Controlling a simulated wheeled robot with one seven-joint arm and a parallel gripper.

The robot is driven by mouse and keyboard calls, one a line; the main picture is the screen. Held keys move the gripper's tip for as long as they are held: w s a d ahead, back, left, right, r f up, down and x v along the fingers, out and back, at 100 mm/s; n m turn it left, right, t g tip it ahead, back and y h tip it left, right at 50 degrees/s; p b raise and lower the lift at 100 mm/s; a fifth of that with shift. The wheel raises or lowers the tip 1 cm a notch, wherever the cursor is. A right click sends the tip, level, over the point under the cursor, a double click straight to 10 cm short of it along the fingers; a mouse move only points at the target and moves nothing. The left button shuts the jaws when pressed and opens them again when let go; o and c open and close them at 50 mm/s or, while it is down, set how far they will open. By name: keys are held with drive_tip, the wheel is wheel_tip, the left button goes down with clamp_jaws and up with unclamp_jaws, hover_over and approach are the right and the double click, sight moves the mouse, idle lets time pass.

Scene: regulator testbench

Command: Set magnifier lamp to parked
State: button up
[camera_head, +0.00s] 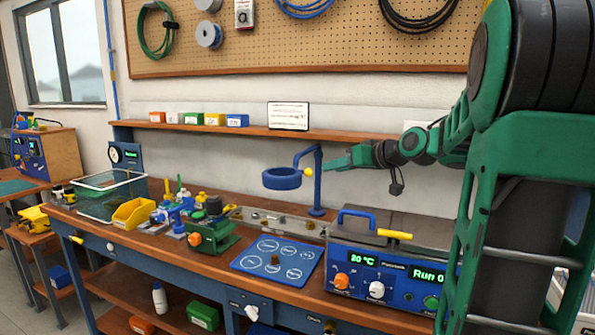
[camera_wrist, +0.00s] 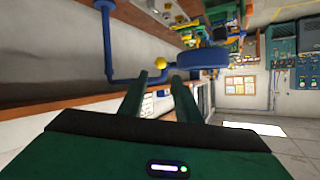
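The magnifier lamp (camera_head: 282,179) is a blue ring head on a bent blue arm and upright post (camera_head: 318,190) at the back of the bench. A yellow knob (camera_head: 308,171) sits between the ring and the post. In the wrist view the ring (camera_wrist: 203,60) and the yellow knob (camera_wrist: 160,63) lie just beyond my fingertips. My gripper (camera_head: 328,165) is beside the post, close to the knob. In the wrist view my gripper (camera_wrist: 159,77) has its two fingers apart with nothing between them, the knob just ahead of the gap.
A shelf (camera_head: 260,131) with small bins runs along the wall behind the lamp. Below are a blue mat (camera_head: 262,276), a green fixture (camera_head: 214,240) and a control box (camera_head: 375,290) with a blue handle. A yellow bin (camera_head: 132,213) stands left. Air around the ring looks clear.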

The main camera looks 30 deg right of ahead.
sight(311, 171)
drive_tip(key=x, duration=1.1)
drive_tip(key=shift+w+a, duration=0.15)
drive_tip(key=shift+w, duration=0.05)
drive_tip(key=shift+r, duration=0.1)
clamp_jaws()
